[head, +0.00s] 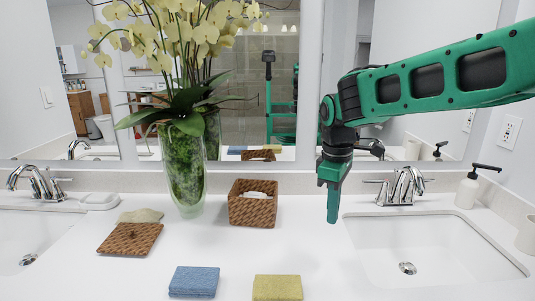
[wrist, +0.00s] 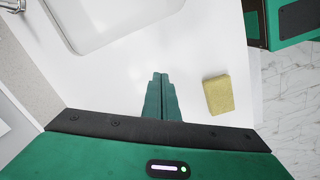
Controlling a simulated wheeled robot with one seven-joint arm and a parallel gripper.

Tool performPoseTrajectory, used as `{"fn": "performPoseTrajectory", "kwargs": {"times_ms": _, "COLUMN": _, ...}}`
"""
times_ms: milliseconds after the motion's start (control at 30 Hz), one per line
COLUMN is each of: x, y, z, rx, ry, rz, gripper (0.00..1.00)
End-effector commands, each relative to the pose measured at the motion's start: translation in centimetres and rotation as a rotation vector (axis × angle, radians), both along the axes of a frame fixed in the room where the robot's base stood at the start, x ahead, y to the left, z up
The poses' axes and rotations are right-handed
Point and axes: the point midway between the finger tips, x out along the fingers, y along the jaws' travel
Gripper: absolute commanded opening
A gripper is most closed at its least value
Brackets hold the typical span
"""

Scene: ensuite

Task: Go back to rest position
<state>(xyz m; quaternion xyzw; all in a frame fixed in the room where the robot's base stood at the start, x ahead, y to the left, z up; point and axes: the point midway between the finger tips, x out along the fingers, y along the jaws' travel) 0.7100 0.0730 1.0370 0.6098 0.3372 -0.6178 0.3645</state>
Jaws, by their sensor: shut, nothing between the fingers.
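My gripper (head: 332,206) hangs from the green arm, pointing down above the white counter (head: 300,240), between the wicker basket and the right sink. In the wrist view my gripper (wrist: 161,78) shows its two green fingers pressed together with nothing between them. A yellow folded cloth or sponge (head: 277,288) lies on the counter at the front, apart from the gripper. It also shows in the wrist view (wrist: 218,95), right of the fingers. A blue one (head: 194,282) lies to its left.
A wicker basket (head: 253,205) and a tall glass vase (head: 184,170) with orchids stand at the back. A woven lid (head: 130,239) lies left. The right sink (head: 430,250) has a faucet (head: 402,187) and a soap dispenser (head: 467,190). The middle counter is clear.

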Motion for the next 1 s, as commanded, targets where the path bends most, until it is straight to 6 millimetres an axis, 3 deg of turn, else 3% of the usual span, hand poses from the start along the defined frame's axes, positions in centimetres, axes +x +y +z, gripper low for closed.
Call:
{"fn": "performPoseTrajectory", "kwargs": {"times_ms": 167, "x": -3.6, "y": -7.7, "z": 0.2, "rx": -0.014, "ry": -0.013, "rz": -0.288, "gripper": 0.00}}
{"fn": "performPoseTrajectory", "kwargs": {"times_ms": 300, "x": -8.9, "y": -14.7, "z": -0.2, "rx": -0.017, "ry": -0.023, "rz": -0.610, "gripper": 0.00}}
{"fn": "performPoseTrajectory", "kwargs": {"times_ms": 500, "x": -18.1, "y": -21.6, "z": -2.2, "rx": -0.002, "ry": -0.029, "rz": -1.071, "gripper": 0.00}}
{"fn": "performPoseTrajectory", "kwargs": {"times_ms": 600, "x": -22.5, "y": -23.4, "z": -3.6, "rx": 0.011, "ry": -0.024, "rz": -1.274, "gripper": 0.00}}
{"fn": "performPoseTrajectory", "kwargs": {"times_ms": 733, "x": -26.6, "y": -24.4, "z": -5.1, "rx": 0.028, "ry": -0.019, "rz": -1.467, "gripper": 0.00}}
{"fn": "performPoseTrajectory", "kwargs": {"times_ms": 833, "x": -28.4, "y": -24.5, "z": -5.9, "rx": 0.038, "ry": -0.014, "rz": -1.554, "gripper": 0.00}}
{"fn": "performPoseTrajectory", "kwargs": {"times_ms": 1000, "x": -29.3, "y": -24.6, "z": -6.3, "rx": 0.042, "ry": -0.011, "rz": -1.599, "gripper": 0.00}}
